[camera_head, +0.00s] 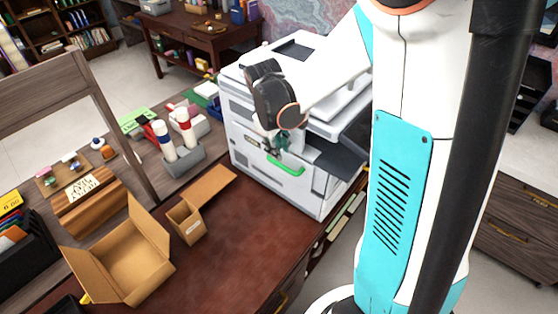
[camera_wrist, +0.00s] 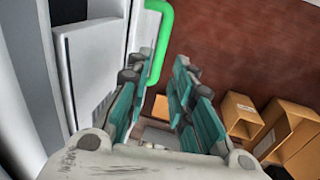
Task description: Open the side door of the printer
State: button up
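The white printer (camera_head: 250,150) stands on the desk in the head view, and its pale side fills the left of the wrist view (camera_wrist: 90,60). A bright green handle (camera_head: 286,166) is on its side door, which looks shut. My gripper (camera_head: 279,144) is close to that side, just above the handle. In the wrist view my gripper (camera_wrist: 164,64) is open with teal fingers apart. The green handle (camera_wrist: 164,40) reaches down beside the left finger, partly in the gap. I cannot tell whether they touch. The finger gap holds nothing firmly.
Open cardboard boxes (camera_head: 130,258) and a smaller box (camera_head: 187,222) lie on the brown desk (camera_head: 235,245) left of the printer. A grey holder (camera_head: 182,160) with white cylinders stands near the printer's left side. The desk in front of the printer is mostly clear.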

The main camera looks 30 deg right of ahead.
aim_at(282, 165)
jog(key=f, duration=0.2)
jog(key=d+f, duration=0.1)
jog(key=f, duration=0.2)
jog(key=f+b, duration=0.1)
jog(key=f, duration=0.1)
jog(key=shift+w+d+f, duration=0.15)
jog(key=shift+w+f, duration=0.05)
jog(key=shift+w, duration=0.05)
grip_shut()
